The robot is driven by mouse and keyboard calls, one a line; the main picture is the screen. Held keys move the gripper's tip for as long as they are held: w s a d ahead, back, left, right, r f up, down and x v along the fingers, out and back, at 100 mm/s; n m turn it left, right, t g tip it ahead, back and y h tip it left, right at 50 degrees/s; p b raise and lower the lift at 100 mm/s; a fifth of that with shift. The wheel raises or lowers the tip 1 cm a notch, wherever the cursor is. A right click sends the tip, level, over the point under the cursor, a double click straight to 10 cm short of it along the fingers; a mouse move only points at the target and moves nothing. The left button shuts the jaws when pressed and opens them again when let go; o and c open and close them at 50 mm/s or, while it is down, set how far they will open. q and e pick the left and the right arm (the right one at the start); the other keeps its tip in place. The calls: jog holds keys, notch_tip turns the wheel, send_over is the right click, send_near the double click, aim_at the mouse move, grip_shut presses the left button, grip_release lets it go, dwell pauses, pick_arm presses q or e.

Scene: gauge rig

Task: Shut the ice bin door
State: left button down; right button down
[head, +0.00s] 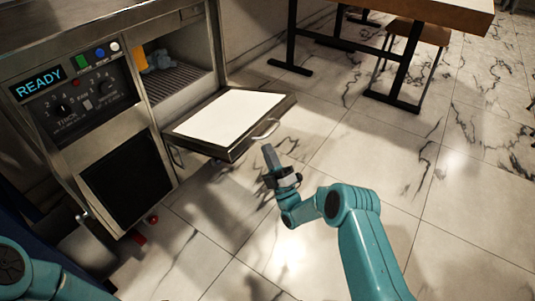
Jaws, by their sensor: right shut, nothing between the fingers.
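The ice bin door (226,122) is a flap with a pale inner face and a dark metal frame. It hangs open, folded out roughly level from the front of the steel machine. A curved handle (266,129) sits at its outer edge. My right gripper (270,155) is shut and empty, just below and in front of the handle, and seems apart from it. My left gripper is out of view; only part of my left arm shows at the lower left corner.
The machine's panel (75,95) has a READY display, knobs and coloured buttons. The open bay (180,75) holds a grille and a blue-grey and yellow object. A table (420,12) and stool (416,32) stand at the back right. The marble floor around my right arm is clear.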

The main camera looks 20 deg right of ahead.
jog(key=shift+w+a+r, duration=0.1)
jog(key=shift+w+r, duration=0.35)
